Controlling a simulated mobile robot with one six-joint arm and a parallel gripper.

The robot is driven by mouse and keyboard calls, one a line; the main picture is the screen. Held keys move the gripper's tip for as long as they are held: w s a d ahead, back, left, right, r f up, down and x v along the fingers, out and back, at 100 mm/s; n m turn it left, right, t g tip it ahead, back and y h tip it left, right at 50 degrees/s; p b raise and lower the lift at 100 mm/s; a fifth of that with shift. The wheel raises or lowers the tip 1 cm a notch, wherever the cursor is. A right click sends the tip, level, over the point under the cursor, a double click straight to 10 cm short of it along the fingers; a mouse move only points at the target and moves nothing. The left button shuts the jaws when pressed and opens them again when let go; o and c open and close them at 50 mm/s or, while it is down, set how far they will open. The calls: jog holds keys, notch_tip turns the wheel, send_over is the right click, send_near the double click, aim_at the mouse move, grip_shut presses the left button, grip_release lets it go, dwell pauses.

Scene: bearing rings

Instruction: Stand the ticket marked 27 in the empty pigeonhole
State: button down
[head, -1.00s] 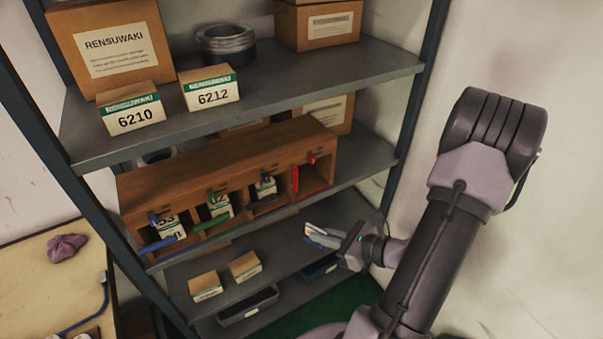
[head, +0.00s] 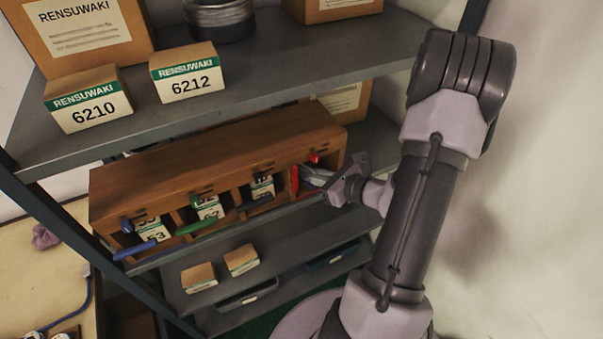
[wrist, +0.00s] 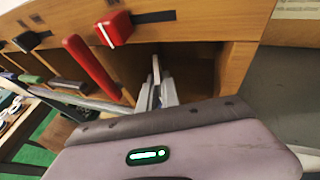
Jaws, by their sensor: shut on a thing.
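The wooden pigeonhole unit (head: 215,157) stands on the middle shelf. Its left compartments hold white-and-green tickets (head: 207,207), too small to read surely. The rightmost pigeonhole (wrist: 199,72) shows no standing ticket and has a red bar (wrist: 90,68) at its left side and a red knob (wrist: 114,28) above. My gripper (head: 314,176) is at the mouth of this pigeonhole, fingers pointing in. In the wrist view its fingers (wrist: 157,95) are shut on a thin pale ticket (wrist: 156,66), seen edge-on and upright inside the opening. Its number is hidden.
Boxes marked 6210 (head: 88,100) and 6212 (head: 187,73) stand on the upper shelf. Two small cartons (head: 241,260) sit on the shelf below. Blue (head: 135,250) and green (head: 202,225) bars stick out from the left compartments. A wall is close on the right.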

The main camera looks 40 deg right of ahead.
jog(key=shift+w+a, duration=0.15)
jog(key=shift+w, duration=0.3)
jog(key=w, duration=0.3)
jog(key=shift+a+b, duration=0.25)
jog(key=shift+b, duration=0.05)
jog(key=shift+w+f+b, duration=0.1)
jog(key=shift+f+b, duration=0.35)
jog(key=shift+f, duration=0.4)
jog(key=shift+d+r, duration=0.15)
jog(key=shift+f, duration=0.2)
jog(key=c, duration=1.8)
grip_release()
jog(key=shift+c, duration=0.2)
